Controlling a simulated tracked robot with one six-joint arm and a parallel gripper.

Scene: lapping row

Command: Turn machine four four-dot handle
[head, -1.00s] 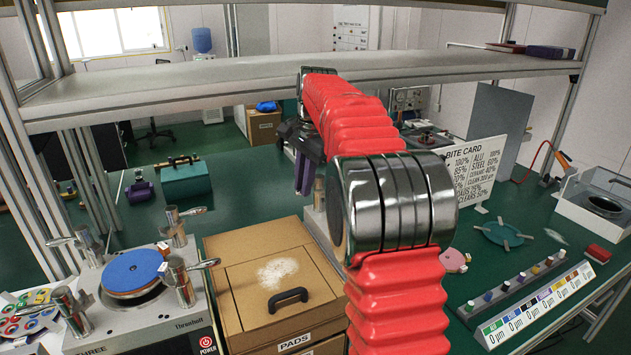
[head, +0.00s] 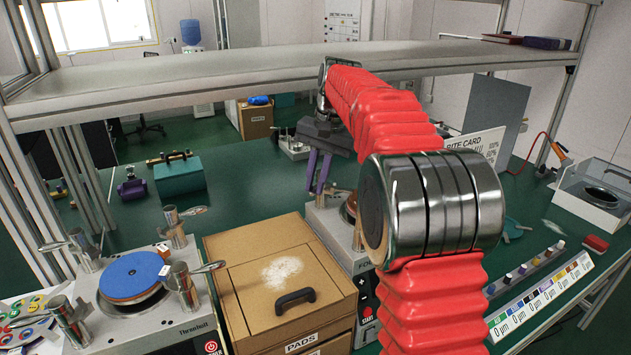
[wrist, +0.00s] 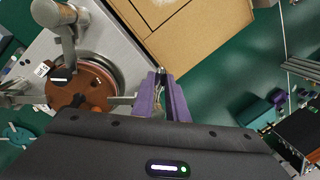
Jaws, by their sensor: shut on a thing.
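Machine four (head: 318,222) stands right of the wooden cabinet, partly hidden behind my red arm. In the wrist view it is a grey top with a copper-brown disc (wrist: 82,84) and metal handles around it. One handle (wrist: 68,32) is at the top with its lever pointing down to the disc, and another (wrist: 18,96) is at the left. My gripper (head: 317,190) is over the machine's left back corner, purple fingers down. In the wrist view my gripper (wrist: 160,74) is shut on a thin handle lever beside the disc. The lever's grip and dot tag are hidden.
The wooden pads cabinet (head: 240,262) stands left of machine four, with machine three (head: 150,315) beyond it. A shelf (head: 300,72) spans above the bench behind my arm. A site card (head: 478,145) and a dot-coloured strip (head: 540,300) are at the right.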

